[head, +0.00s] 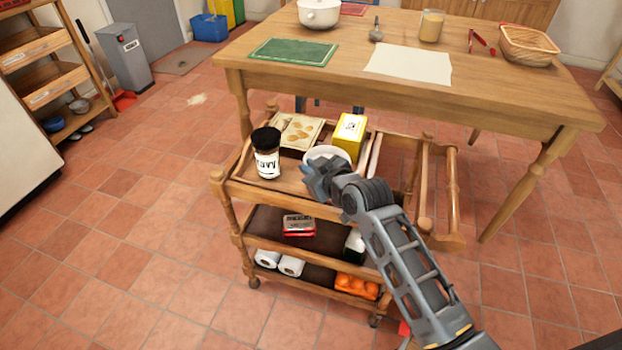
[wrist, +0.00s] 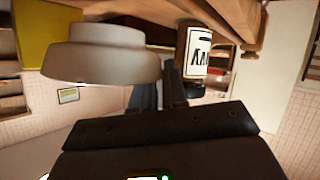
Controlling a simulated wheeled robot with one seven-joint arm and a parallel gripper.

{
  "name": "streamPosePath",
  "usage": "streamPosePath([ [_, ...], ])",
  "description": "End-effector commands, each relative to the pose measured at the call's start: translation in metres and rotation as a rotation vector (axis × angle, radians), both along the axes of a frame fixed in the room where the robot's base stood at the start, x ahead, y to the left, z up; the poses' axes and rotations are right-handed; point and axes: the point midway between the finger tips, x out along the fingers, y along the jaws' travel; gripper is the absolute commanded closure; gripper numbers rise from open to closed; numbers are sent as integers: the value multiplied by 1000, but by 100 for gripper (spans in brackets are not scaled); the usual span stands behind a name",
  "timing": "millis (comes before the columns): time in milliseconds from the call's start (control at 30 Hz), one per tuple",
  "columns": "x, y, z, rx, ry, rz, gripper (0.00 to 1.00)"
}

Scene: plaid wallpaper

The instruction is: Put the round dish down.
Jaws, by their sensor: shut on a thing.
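The round dish (head: 326,153) is white and sits at my gripper (head: 318,178), over the top shelf of the wooden trolley (head: 285,192). My gripper is shut on the dish's near side and hides part of it in the head view. In the wrist view, which is upside down, the dish (wrist: 100,62) shows its pale wall and narrower foot. The foot is close to the wooden shelf; I cannot tell if it touches.
A dark-lidded jar (head: 267,155) stands left of the dish, a yellow box (head: 349,135) right behind it, and a patterned packet (head: 300,131) behind. The trolley's rails border the shelf. A wooden table (head: 400,85) stands close behind.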

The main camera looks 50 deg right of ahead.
Motion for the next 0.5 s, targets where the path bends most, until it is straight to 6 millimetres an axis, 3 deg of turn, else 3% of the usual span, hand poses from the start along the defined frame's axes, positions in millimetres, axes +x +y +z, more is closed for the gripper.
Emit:
streamPosePath([
  [233,-1,-1,-34,1,2,-1,100],
  [467,0,0,-36,1,0,0,100],
  [500,-1,0,-37,1,1,-1,85],
])
